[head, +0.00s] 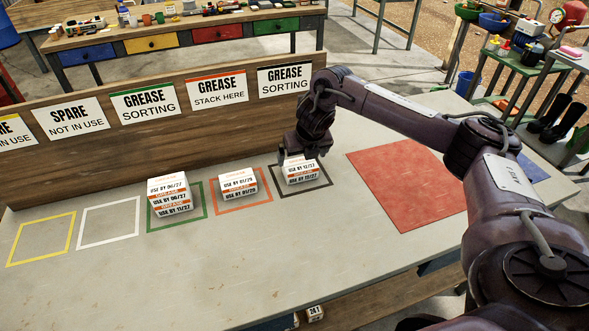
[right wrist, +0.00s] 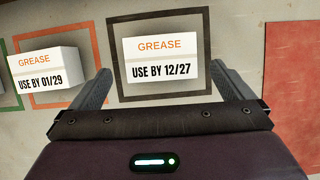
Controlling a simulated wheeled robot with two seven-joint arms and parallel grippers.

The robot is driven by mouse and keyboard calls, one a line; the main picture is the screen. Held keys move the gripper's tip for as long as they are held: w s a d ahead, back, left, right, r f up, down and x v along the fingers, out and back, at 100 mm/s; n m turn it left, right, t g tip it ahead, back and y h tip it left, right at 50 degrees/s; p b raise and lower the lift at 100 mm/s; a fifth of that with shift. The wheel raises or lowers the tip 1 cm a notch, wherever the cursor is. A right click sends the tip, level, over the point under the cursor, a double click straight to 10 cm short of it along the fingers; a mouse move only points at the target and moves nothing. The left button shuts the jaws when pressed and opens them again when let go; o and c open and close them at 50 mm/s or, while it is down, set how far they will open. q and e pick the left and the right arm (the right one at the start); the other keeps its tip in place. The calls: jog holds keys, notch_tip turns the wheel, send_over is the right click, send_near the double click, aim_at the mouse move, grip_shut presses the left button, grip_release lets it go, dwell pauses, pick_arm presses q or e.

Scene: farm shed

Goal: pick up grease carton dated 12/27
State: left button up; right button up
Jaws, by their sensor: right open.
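My right gripper (head: 303,153) is above the carton's far side in the head view. In the right wrist view its open fingers (right wrist: 163,80) are on either side of the carton's near part, with gaps visible; I cannot tell their exact height over it. My left gripper is not in view.
A carton dated 01/29 (head: 238,184) sits in the orange square to the left. Stacked cartons (head: 168,195) with 06/27 and 11/27 labels stand in the green square. A wooden sign board (head: 150,140) runs behind. A red mat (head: 408,182) lies bare at the right.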

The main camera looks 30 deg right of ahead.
aim_at(300, 164)
jog(key=shift+s+p+x, duration=0.25)
jog(key=shift+p+x, duration=0.25)
jog(key=shift+x, duration=0.7)
jog(key=x, duration=0.3)
jog(key=shift+w+p, duration=0.2)
jog(key=shift+p, duration=0.1)
jog(key=shift+w+f, duration=0.2)
jog(key=shift+f, duration=0.35)
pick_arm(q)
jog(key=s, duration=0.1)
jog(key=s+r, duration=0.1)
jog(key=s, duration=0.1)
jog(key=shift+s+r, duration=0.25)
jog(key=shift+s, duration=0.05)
pick_arm(e)
jog(key=c, duration=0.9)
jog(key=shift+o, duration=0.2)
jog(key=shift+r, duration=0.1)
